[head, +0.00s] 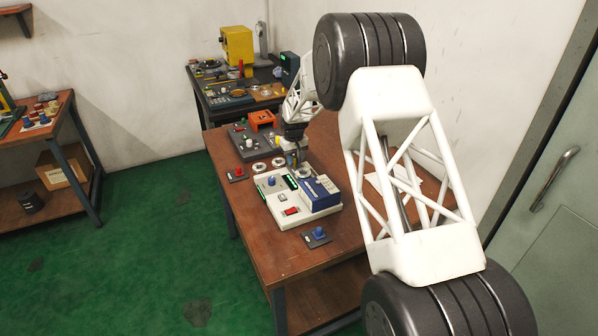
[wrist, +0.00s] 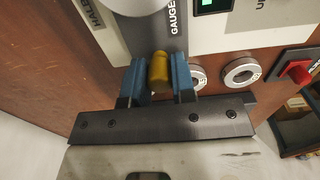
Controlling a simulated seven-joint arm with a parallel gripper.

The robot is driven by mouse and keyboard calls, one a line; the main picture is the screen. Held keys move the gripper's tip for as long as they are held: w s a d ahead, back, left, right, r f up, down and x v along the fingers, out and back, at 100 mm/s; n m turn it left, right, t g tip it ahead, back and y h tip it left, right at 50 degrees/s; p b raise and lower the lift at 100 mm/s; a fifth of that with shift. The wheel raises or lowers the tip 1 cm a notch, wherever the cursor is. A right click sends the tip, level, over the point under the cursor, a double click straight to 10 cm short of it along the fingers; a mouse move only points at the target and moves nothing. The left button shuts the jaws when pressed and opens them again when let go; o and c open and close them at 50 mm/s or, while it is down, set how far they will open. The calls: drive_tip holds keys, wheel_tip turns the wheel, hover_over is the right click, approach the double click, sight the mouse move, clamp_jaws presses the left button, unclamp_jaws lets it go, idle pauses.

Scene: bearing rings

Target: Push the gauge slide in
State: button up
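The gauge slide shows in the wrist view as a dark grey strip (wrist: 178,42) lettered "GAUGE", with a brass-yellow knob (wrist: 159,72) at its near end. My gripper (wrist: 160,78) has its two blue fingers on either side of this knob, close against it, so it looks shut on it. The slide belongs to the white gauge unit (head: 270,204) on the wooden bench. In the head view my gripper (head: 293,160) points down at the far edge of that unit. There the knob is too small and covered to make out.
Two bearing rings (head: 260,167) lie beside the unit; one (wrist: 241,72) is right of my fingers. A red-button box (head: 237,174) sits left of them. A blue block (head: 320,194) stands on the unit's right. A grey panel (head: 247,142) lies behind. The bench front is mostly clear.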

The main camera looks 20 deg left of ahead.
sight(308, 175)
drive_tip(key=shift+s+d, duration=3.55)
drive_tip(key=shift+d, duration=0.1)
drive_tip(key=shift+s+d, duration=0.5)
drive_tip(key=shift+s, duration=0.05)
drive_tip(key=o, duration=0.6)
drive_tip(key=shift+r, duration=0.1)
drive_tip(key=shift+r, duration=3.4)
